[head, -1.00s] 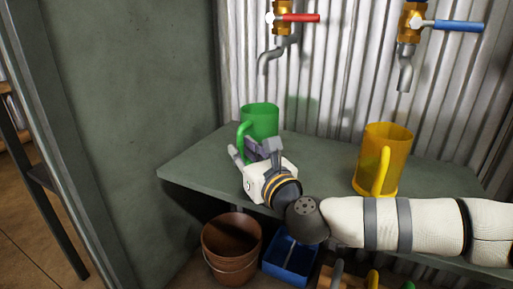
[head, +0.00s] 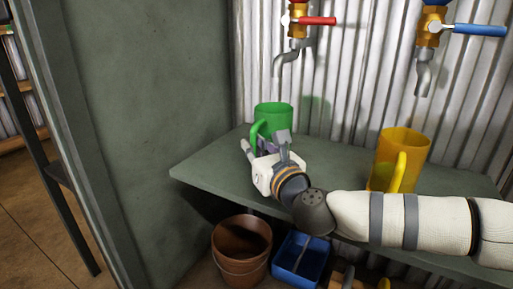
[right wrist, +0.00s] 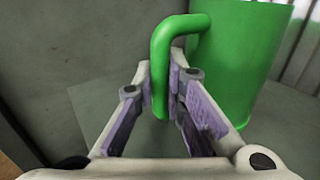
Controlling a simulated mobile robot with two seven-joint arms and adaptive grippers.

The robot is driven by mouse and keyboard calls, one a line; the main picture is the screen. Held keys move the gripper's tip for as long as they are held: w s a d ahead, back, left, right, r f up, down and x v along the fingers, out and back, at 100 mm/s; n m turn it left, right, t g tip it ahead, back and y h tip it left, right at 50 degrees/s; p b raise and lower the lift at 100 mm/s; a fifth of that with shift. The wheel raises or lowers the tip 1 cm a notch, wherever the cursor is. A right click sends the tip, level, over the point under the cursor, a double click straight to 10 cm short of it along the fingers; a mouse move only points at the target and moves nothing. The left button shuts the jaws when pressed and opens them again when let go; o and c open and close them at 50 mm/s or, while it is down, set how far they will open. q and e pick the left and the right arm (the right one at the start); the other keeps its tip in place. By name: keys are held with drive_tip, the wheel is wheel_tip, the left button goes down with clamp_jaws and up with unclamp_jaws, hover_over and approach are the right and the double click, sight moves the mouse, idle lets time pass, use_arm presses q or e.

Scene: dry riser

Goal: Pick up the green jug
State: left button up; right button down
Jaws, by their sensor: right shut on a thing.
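The green jug (head: 275,116) stands upright at the back left of the grey-green shelf (head: 215,168), below the red-handled tap. My right gripper (head: 268,146) is at the jug's near side. In the right wrist view the jug's body (right wrist: 238,65) is at the upper right, and its handle (right wrist: 160,75) passes between the fingers. The right gripper (right wrist: 165,85) is shut on the handle. In the head view the gripper and wrist hide the jug's lower part. My left gripper is not in view.
A yellow jug (head: 409,145) stands on the shelf to the right, behind my right forearm. A red-handled tap (head: 298,22) and a blue-handled tap (head: 430,30) are on the corrugated wall.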

sight(255, 133)
wheel_tip(255, 133, up, 3)
drive_tip(key=shift+r+p, duration=0.2)
drive_tip(key=shift+p, duration=0.3)
use_arm(q)
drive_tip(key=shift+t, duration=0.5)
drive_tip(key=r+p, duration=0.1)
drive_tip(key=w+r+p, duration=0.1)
drive_tip(key=p, duration=0.1)
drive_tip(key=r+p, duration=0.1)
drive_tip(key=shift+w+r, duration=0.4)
use_arm(e)
drive_tip(key=v, duration=1.8)
drive_tip(key=shift+f, duration=0.15)
use_arm(q)
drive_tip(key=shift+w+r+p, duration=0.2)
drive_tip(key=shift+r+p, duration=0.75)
drive_tip(key=shift+p, duration=0.3)
use_arm(e)
drive_tip(key=s+a, duration=0.4)
drive_tip(key=s, duration=0.4)
drive_tip(key=shift+s, duration=0.3)
drive_tip(key=shift+a, duration=0.1)
